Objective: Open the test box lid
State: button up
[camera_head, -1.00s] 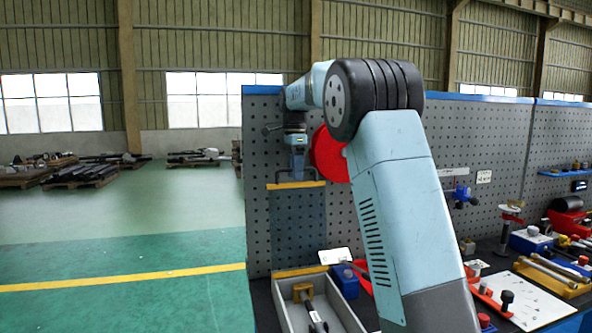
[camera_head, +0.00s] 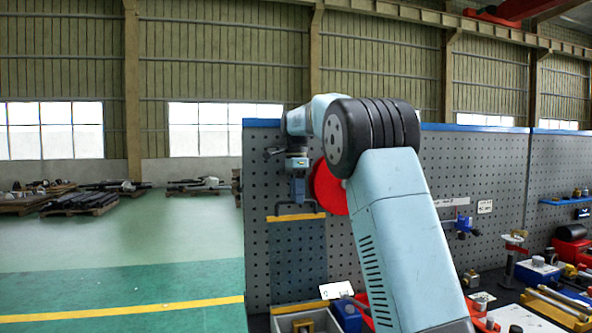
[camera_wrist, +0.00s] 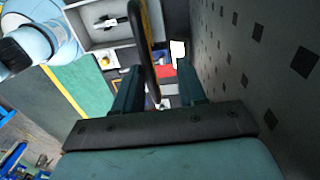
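The grey test box (camera_head: 283,321) is cut off at the bottom of the head view. In the wrist view its open tray (camera_wrist: 88,38) shows at the top, with a dark tool in it. The lid (camera_head: 297,255), a see-through bluish panel with yellow edge strips, stands upright in front of the pegboard, above the box's back edge. My gripper (camera_head: 299,197) points down at the lid's top edge and handle. In the wrist view my gripper (camera_wrist: 160,75) has its fingers apart, with the dark and yellow lid edge (camera_wrist: 147,45) between them. Contact with the handle is unclear.
The grey pegboard (camera_head: 470,160) rises close behind the lid and beside my gripper. A red round thing (camera_head: 328,188) is partly behind my arm. A blue block (camera_head: 347,315) stands right of the box. Tools crowd the bench at right; the floor at left is open.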

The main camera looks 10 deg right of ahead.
notch_tip(320, 180, up, 11)
jog(key=shift+w+r, duration=0.2)
jog(key=shift+w, duration=0.25)
jog(key=shift+s, duration=0.1)
jog(key=s+d+f+n+t, duration=0.15)
jog(key=s+n, duration=0.35)
jog(key=s, duration=0.6)
jog(key=s+d+f+n+t, duration=0.15)
jog(key=s+n, duration=0.25)
jog(key=s, duration=0.7)
jog(key=s+f+n+t, duration=0.3)
jog(key=s+f+n, duration=0.5)
jog(key=s+f, duration=1.1)
jog(key=shift+s+d, duration=0.35)
jog(key=shift+s, duration=0.85)
